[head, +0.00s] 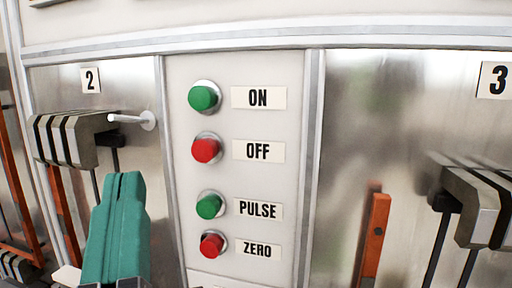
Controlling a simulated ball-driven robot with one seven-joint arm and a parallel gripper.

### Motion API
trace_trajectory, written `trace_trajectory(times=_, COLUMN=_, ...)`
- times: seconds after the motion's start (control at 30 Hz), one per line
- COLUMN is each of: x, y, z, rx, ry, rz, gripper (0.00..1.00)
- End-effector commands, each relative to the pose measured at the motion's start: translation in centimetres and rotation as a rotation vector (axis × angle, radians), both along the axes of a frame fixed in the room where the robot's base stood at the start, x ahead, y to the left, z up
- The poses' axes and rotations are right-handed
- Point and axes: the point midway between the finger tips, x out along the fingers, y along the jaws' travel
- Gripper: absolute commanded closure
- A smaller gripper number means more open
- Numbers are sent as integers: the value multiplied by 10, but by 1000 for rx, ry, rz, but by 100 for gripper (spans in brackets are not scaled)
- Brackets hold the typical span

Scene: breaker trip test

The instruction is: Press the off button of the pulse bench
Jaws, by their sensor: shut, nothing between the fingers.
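The red OFF button (205,151) sits on the light button panel (285,200), second from the top, beside its "OFF" label (258,152). The green ON button (203,98) is above it. The green PULSE button (209,206) and the red ZERO button (212,245) are below it. My teal gripper (124,180) is at the lower left, with its two fingers together and nothing between them. In the picture it is left of and lower than the OFF button, apart from it. The gap in depth to the panel is hard to tell.
Bay 2 (90,80) at left holds a grey block (68,140) and a white peg (130,118) sticking out near the button panel. Bay 3 (497,80) at right has another grey block (478,205) and an orange bar (375,235). The space before the buttons looks clear.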

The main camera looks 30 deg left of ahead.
Motion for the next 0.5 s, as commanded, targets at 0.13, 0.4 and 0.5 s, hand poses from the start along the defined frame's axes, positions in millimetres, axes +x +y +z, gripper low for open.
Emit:
trace_trajectory(times=0.13, x=18, y=3, z=3, rx=-3, ry=1, rz=-3, gripper=100)
trace_trajectory(times=0.4, x=52, y=12, z=3, rx=-2, ry=1, rz=-1, gripper=100)
trace_trajectory(times=0.5, x=63, y=14, z=1, rx=0, ry=0, rz=-3, gripper=100)
